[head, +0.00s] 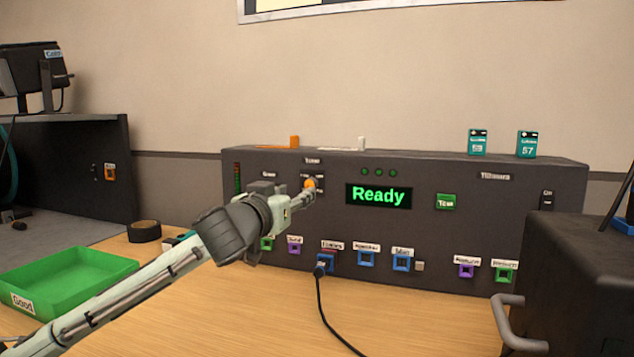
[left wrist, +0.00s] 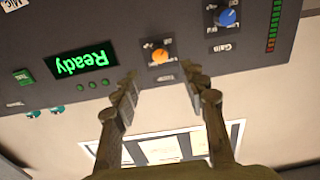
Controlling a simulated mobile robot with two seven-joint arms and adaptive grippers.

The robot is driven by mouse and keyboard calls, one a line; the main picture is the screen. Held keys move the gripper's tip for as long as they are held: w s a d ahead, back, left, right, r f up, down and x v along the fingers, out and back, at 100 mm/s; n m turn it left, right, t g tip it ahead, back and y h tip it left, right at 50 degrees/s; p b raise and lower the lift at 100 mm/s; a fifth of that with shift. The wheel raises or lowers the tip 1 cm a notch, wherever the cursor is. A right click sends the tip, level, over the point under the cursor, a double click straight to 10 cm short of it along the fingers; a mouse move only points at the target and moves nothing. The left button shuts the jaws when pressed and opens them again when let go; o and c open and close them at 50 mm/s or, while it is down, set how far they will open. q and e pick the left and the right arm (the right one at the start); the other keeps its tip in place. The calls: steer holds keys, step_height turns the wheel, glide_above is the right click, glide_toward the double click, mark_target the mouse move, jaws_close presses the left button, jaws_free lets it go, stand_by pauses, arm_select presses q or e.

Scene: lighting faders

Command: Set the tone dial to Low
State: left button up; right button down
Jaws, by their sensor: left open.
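The tone dial is an orange knob (head: 310,184) on the dark panel (head: 450,225), under a small label and left of the green "Ready" display (head: 378,195). In the left wrist view, which is upside down, the orange dial (left wrist: 159,56) lies just beyond and between my open fingertips. My left gripper (head: 304,199) points at the dial and partly covers its lower side in the head view. The fingers (left wrist: 160,76) are apart with nothing between them. The small marks around the dial are too blurred to read its setting. My right gripper is not in view.
A blue Gain knob (left wrist: 226,17) sits beside the tone dial. A green button (head: 446,202) and several coloured sockets (head: 402,263) are on the panel; a black cable (head: 322,300) plugs in below. A green tray (head: 65,275) lies left, a dark box (head: 580,285) right.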

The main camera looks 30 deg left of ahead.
mark_target(309, 184)
arm_select(q)
steer(key=p+x, duration=0.2)
steer(key=x, duration=0.4)
steer(key=shift+w+r, duration=0.15)
steer(key=shift+w, duration=0.1)
steer(key=shift+w+a, duration=0.15)
steer(key=shift+w, duration=0.4)
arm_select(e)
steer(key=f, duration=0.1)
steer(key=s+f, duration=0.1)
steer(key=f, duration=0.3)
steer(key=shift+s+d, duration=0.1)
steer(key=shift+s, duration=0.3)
arm_select(q)
jaws_close()
